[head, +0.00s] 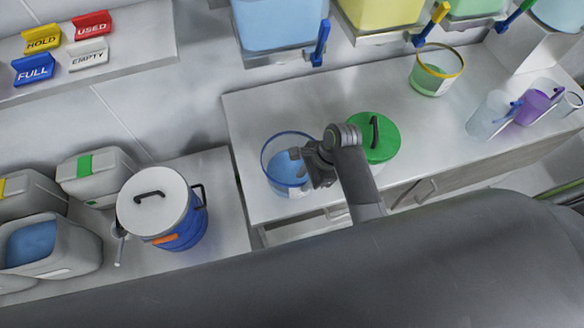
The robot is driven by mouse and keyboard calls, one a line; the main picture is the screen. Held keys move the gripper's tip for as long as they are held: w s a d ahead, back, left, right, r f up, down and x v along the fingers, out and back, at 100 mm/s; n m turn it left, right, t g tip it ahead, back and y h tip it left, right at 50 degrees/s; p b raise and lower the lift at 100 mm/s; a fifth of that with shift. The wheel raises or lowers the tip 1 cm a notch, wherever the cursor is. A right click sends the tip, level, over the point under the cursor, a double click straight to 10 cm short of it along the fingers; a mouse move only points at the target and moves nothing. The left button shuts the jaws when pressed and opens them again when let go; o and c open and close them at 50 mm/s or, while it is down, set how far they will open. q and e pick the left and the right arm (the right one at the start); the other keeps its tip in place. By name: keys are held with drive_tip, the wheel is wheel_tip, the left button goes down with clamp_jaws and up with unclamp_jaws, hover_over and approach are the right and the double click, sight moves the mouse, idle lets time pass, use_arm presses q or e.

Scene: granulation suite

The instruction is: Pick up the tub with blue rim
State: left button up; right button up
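The tub with the blue rim (270,147) is a clear round tub with blue contents and a white label. It stands on the bench, left of the green-lidded container, in the head view. My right gripper (300,163) is at the tub's right side and overlaps its rim in the picture. It hides part of the rim and wall there. I cannot tell whether the fingers touch the tub or how far apart they are. My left gripper is not in view.
A green-lidded container (380,138) stands just right of my gripper. A yellow-rimmed tub (434,82) and clear jugs (490,115) stand farther right. A blue drum with a white lid (160,204) stands on the lower left surface. Bare bench (250,112) lies behind the blue-rimmed tub.

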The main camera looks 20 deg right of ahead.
sight(300, 187)
drive_tip(key=shift+p+x, duration=0.45)
drive_tip(key=shift+x, duration=1.6)
drive_tip(key=shift+s+d, duration=0.1)
drive_tip(key=shift+s, duration=0.05)
clamp_jaws()
